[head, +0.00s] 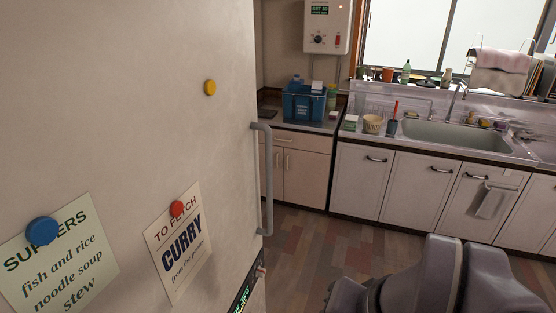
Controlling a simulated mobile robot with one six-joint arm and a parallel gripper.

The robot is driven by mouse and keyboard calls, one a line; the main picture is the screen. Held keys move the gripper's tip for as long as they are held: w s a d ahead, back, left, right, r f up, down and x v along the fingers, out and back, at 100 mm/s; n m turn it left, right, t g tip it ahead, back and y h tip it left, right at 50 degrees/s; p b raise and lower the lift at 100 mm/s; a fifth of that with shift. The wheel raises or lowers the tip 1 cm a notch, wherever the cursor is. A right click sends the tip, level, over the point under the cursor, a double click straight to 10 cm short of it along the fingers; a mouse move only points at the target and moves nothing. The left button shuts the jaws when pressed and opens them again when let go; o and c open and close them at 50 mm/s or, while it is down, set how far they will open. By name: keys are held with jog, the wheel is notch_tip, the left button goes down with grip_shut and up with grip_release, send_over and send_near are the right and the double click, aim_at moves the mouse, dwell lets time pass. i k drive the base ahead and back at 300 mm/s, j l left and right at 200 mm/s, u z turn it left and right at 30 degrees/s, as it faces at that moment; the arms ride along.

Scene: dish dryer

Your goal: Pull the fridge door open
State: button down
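The fridge door (130,110) is a large cream-white panel filling the left of the head view. Its grey vertical bar handle (268,185) stands out from the right edge, and nothing is touching it. No gap shows along the door's visible edge, though its far side is hidden. Dark grey links of my arm (440,280) show at the bottom right, apart from the handle. My gripper's fingers are not visible in this view.
Notes held by magnets hang on the door. A small dark display panel (243,290) shows at its lower right. Beyond are pale cabinets (300,165), a blue crate (303,105) on the counter and a sink (460,135). Tiled floor (315,240) right of the handle is clear.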

aim_at(130, 180)
jog(key=k+j+u, duration=0.15)
jog(key=u, duration=0.3)
jog(key=j+u, duration=0.4)
jog(key=i+l+z, duration=0.3)
jog(key=i+l, duration=0.4)
jog(key=i, duration=0.05)
